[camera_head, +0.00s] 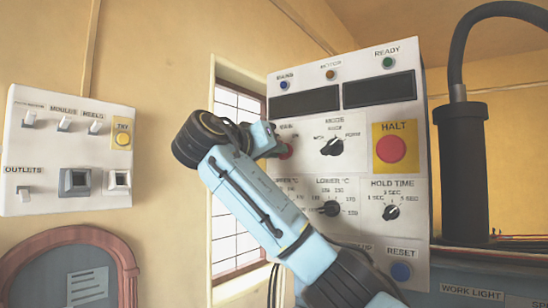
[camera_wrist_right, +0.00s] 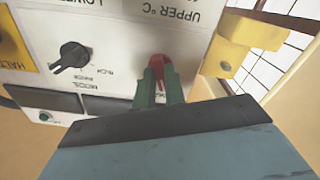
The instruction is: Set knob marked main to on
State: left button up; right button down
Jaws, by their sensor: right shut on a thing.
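A red knob (camera_head: 285,151) sits on the upper left of the white control panel (camera_head: 346,119), under a small blurred label that I cannot read for certain. In the wrist view the red knob (camera_wrist_right: 158,66) stands between the green fingers. My right gripper (camera_head: 275,145) is at this knob, and its fingers (camera_wrist_right: 159,82) are shut on it from both sides. The gripper hides the knob's markings, so I cannot tell its setting. My left gripper is not in view.
A black mode knob (camera_head: 332,147) is right of the red knob, also in the wrist view (camera_wrist_right: 72,57). Further right are the red HALT button (camera_head: 391,149) and the hold time knob (camera_head: 391,212). A yellow bracket (camera_wrist_right: 250,35) is close beside the panel. A switch box (camera_head: 62,155) hangs left.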

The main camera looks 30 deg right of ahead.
jog(key=shift+w+a+m+b, duration=0.1)
jog(key=shift+m+b, duration=0.2)
jog(key=shift+m, duration=2.55)
jog(key=shift+w+m+b, duration=0.1)
jog(key=shift+m+b, duration=0.15)
jog(key=shift+m, duration=2.6)
jog(key=c, duration=1.5)
grip_release()
jog(key=shift+o, duration=0.2)
jog(key=b+v, duration=0.1)
jog(key=v, duration=1.2)
jog(key=shift+a+b, duration=0.2)
jog(key=shift+b, duration=0.2)
